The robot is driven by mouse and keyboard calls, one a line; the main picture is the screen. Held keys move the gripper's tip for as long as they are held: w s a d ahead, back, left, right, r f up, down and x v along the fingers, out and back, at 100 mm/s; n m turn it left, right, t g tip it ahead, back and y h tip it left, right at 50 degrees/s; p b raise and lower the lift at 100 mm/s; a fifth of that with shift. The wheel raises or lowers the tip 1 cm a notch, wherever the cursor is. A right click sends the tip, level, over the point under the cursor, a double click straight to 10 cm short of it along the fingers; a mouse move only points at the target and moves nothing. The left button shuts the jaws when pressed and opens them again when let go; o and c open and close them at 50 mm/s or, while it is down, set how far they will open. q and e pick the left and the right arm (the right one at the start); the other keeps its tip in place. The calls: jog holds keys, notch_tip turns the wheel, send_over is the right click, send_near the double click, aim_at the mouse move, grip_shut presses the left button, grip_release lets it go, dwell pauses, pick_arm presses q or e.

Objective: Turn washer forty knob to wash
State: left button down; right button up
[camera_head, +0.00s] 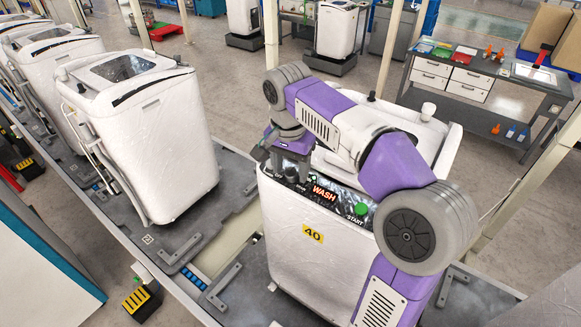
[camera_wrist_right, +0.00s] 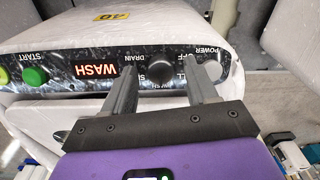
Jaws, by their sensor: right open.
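Washer forty (camera_head: 320,262) is a white machine with a yellow "40" label and a dark control panel on its top edge. Its display (camera_head: 324,193) reads WASH in red letters; the display also shows upside down in the right wrist view (camera_wrist_right: 96,71). The round black knob (camera_wrist_right: 160,74) sits on the panel between the display and the power label. My right gripper (camera_wrist_right: 169,70) is open, with one finger on each side of the knob; contact cannot be told. In the head view the right gripper (camera_head: 272,150) is at the panel's left end. My left gripper is not in view.
A green START button (camera_head: 361,209) is on the panel's right; it also shows in the wrist view (camera_wrist_right: 36,76). Another white washer (camera_head: 150,140) stands to the left on the grey line. A workbench (camera_head: 480,85) with tools stands at the back right.

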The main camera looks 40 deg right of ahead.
aim_at(290, 175)
jog(key=r, duration=0.2)
jog(key=r+p, duration=0.1)
jog(key=r, duration=0.4)
jog(key=shift+s+a, duration=0.15)
jog(key=shift+a, duration=0.1)
